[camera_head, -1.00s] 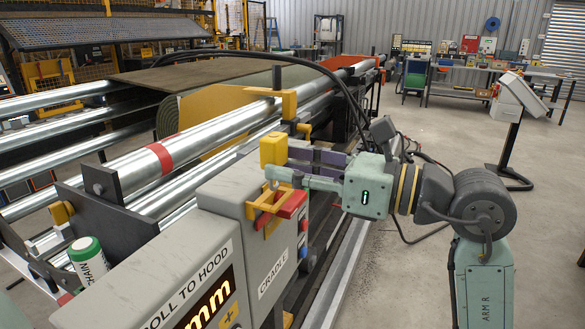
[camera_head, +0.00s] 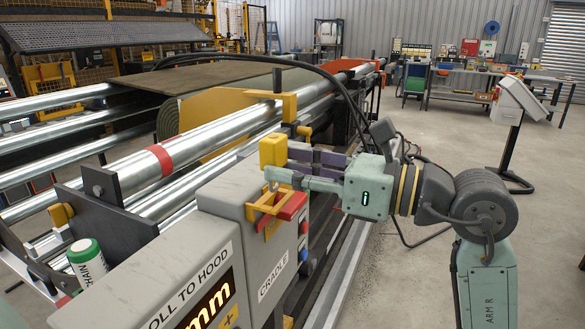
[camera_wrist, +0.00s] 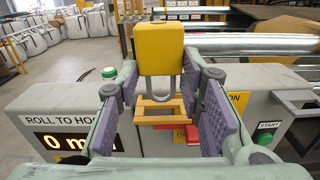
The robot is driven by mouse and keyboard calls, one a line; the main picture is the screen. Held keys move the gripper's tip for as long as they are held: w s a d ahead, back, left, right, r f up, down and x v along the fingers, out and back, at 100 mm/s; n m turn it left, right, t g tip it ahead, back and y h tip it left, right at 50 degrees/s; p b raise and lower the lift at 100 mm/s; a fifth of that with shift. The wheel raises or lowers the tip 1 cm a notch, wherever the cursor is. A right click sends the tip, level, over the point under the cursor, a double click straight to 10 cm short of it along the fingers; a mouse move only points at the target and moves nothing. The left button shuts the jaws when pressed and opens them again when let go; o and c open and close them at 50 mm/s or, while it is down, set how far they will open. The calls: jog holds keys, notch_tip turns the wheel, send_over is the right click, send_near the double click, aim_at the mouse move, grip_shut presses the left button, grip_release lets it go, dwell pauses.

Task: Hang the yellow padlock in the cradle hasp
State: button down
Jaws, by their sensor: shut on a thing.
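The yellow padlock (camera_head: 273,151) is upright with its grey shackle pointing down, held at the tips of my gripper (camera_head: 283,165). In the wrist view, the padlock (camera_wrist: 160,49) stands between the purple-padded fingers of my gripper (camera_wrist: 160,88), which is shut on it. The yellow cradle hasp (camera_head: 262,209) sticks out from the grey box marked CRADLE. In the wrist view, the hasp (camera_wrist: 160,106) lies just below and behind the shackle. The shackle's lower end appears close to the hasp's upper part; I cannot tell whether they touch or overlap.
The grey CRADLE box (camera_head: 230,195) has a red part (camera_head: 293,206) beside the hasp. A green-capped white can (camera_head: 87,262) stands left of the boxes. Long steel rollers (camera_head: 190,142) run behind. Open floor (camera_head: 420,270) lies to the right.

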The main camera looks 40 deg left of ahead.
jog(key=shift+f+b, duration=1.7)
jog(key=shift+b, duration=0.15)
jog(key=c, duration=1)
grip_release()
send_near(277, 187)
jog(key=v, duration=0.4)
jog(key=shift+w+d+r, duration=0.1)
jog(key=shift+d+r, duration=0.15)
jog(key=shift+d, duration=0.05)
